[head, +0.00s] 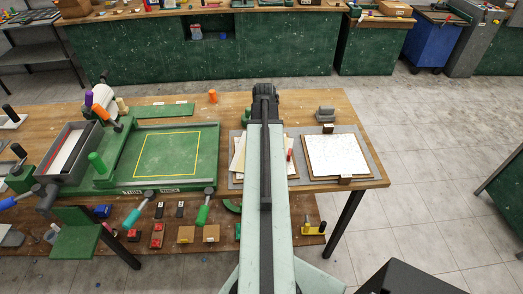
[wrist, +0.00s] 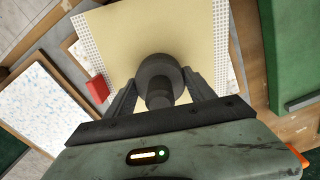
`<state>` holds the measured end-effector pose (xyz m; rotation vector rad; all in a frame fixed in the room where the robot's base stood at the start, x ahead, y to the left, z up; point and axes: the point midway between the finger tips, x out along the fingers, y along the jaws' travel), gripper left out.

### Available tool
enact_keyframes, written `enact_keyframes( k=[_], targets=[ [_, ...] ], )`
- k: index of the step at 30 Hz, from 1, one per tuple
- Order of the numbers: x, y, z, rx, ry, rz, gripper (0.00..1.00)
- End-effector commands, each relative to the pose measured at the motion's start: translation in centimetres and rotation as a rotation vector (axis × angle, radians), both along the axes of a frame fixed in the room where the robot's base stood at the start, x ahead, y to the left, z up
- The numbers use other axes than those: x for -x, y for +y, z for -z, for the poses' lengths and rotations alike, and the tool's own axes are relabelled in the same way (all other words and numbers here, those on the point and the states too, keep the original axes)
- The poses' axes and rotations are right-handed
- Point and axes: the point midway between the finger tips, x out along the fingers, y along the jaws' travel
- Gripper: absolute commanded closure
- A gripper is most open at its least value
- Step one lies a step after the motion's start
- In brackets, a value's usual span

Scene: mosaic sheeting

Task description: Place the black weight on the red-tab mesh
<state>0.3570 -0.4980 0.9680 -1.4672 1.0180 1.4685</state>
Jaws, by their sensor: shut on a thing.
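The black weight (wrist: 158,80), a dark round piece with a narrower neck, is between the fingers of my gripper (wrist: 156,92) in the wrist view. My gripper is shut on it. Below it lies a tan sheet (wrist: 120,35) over a white dotted mesh (wrist: 90,42), whose edges show at both sides. A red tab (wrist: 96,89) sits at the mesh's left edge; it also shows in the head view (head: 290,155). I cannot tell whether the weight touches the sheet. In the head view my arm hides the weight and much of the mesh.
A white speckled panel (head: 336,155) on a board lies right of my arm, with a grey block (head: 325,113) behind it. A green press bed (head: 205,155) stands at left. An orange peg (head: 212,96) stands behind. The bench's right edge is close to the panel.

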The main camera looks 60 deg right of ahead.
Motion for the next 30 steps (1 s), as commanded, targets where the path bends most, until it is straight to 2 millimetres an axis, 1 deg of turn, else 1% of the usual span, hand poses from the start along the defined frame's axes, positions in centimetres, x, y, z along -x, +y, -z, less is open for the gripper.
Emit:
enact_keyframes(
  k=[1, 6, 9, 10, 11, 12, 23, 26, 30],
  targets=[
    [-0.1, 0.1, 0.3, 0.000, 0.000, -0.002, 1.00],
    [-0.3, 0.2, 0.0, 0.000, 0.000, -0.006, 1.00],
    [-0.3, 0.2, 0.4, 0.000, 0.000, -0.006, 1.00],
    [-0.3, 0.2, 0.4, 0.000, 0.000, -0.006, 0.34],
    [-0.3, 0.2, 0.3, 0.000, 0.000, -0.006, 0.26],
    [-0.3, 0.2, 0.2, 0.000, 0.000, -0.006, 0.15],
    [-0.3, 0.2, 0.0, 0.000, 0.000, -0.006, 0.15],
    [-0.2, 0.2, -0.7, 0.000, 0.000, -0.005, 0.15],
    [-0.2, 0.2, -2.8, 0.000, 0.000, -0.005, 0.15]
  ],
)
